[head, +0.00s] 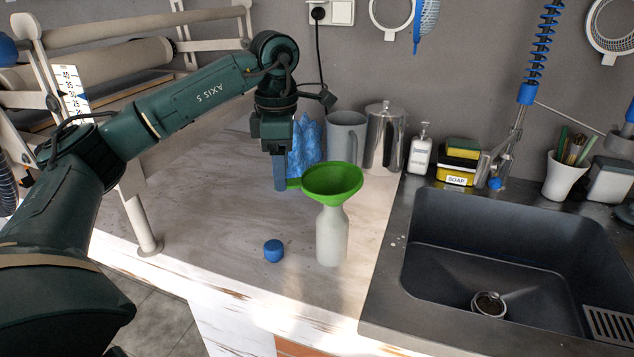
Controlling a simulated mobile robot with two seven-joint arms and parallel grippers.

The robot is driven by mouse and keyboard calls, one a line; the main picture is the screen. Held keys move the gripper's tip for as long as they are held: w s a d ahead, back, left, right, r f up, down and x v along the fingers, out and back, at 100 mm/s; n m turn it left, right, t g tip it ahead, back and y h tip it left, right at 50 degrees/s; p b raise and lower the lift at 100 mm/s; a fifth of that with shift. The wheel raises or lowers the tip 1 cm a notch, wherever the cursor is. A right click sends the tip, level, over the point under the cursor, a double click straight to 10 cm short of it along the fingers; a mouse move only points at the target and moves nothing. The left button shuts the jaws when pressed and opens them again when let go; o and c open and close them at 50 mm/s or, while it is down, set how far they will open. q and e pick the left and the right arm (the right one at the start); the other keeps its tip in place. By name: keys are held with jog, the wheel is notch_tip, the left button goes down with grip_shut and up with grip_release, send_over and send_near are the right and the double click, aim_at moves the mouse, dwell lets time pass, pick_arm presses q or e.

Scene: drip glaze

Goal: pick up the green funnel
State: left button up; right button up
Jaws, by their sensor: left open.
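The green funnel (333,180) sits upright in the mouth of a white bottle (332,238) on the pale counter, with its wide cone facing up. A small green tab sticks out from the left of its rim. My left gripper (281,176) points down just left of the funnel, its blue fingertip beside the tab. It is open; one finger shows clearly and the other is hard to make out. I cannot tell whether the finger touches the tab. My right gripper is not in view.
A blue cap (273,251) lies left of the bottle. Behind stand a crumpled blue thing (306,145), a grey jug (346,138) and a steel canister (385,140). The dark sink (490,215) is right. A roller machine (100,65) stands left. The counter's front left is clear.

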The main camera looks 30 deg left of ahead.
pick_arm(q)
notch_tip(320, 180, down, 4)
jog(key=shift+d+f, duration=0.15)
jog(key=shift+c, duration=0.3)
jog(key=c, duration=1)
